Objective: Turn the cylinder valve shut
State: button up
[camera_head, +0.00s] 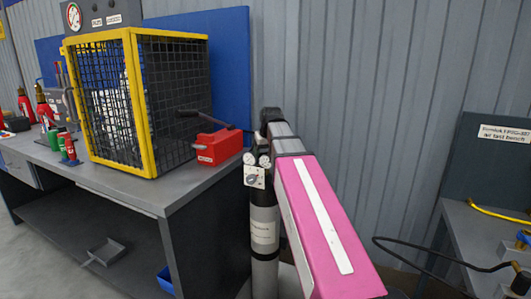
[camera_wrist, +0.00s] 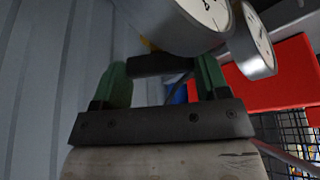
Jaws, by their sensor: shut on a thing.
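The cylinder (camera_head: 264,225), dark with a pale label, stands upright beside the right end of the workbench. Two round gauges (camera_head: 257,160) sit at its top, above a pale plate with a dark knob. In the wrist view, my gripper (camera_wrist: 163,70) has its two green fingers on either side of a dark piece (camera_wrist: 160,64), which appears to be the cylinder valve. The gauges (camera_wrist: 203,14) hang close above and right of the fingers. In the head view my pink arm reaches over to the cylinder top, and my fingers are hidden. How far the valve is turned cannot be seen.
The grey workbench (camera_head: 120,190) carries a yellow-framed mesh cage (camera_head: 133,100) and a red box with a dark handle (camera_head: 217,145), close left of the cylinder. A second bench (camera_head: 475,230) with a black hose stands right. A corrugated wall is behind.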

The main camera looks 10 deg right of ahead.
jog(key=m+h, duration=0.1)
jog(key=m, duration=0.3)
jog(key=shift+a+m+h, duration=0.1)
jog(key=shift+m+h, duration=0.2)
jog(key=shift+h, duration=0.1)
jog(key=m+h, duration=0.1)
jog(key=m, duration=0.3)
jog(key=shift+g, duration=0.4)
jog(key=o, duration=0.9)
jog(key=shift+o, duration=0.2)
jog(key=shift+h, duration=0.3)
jog(key=v, duration=1)
jog(key=shift+r, duration=0.4)
jog(key=shift+s, duration=0.1)
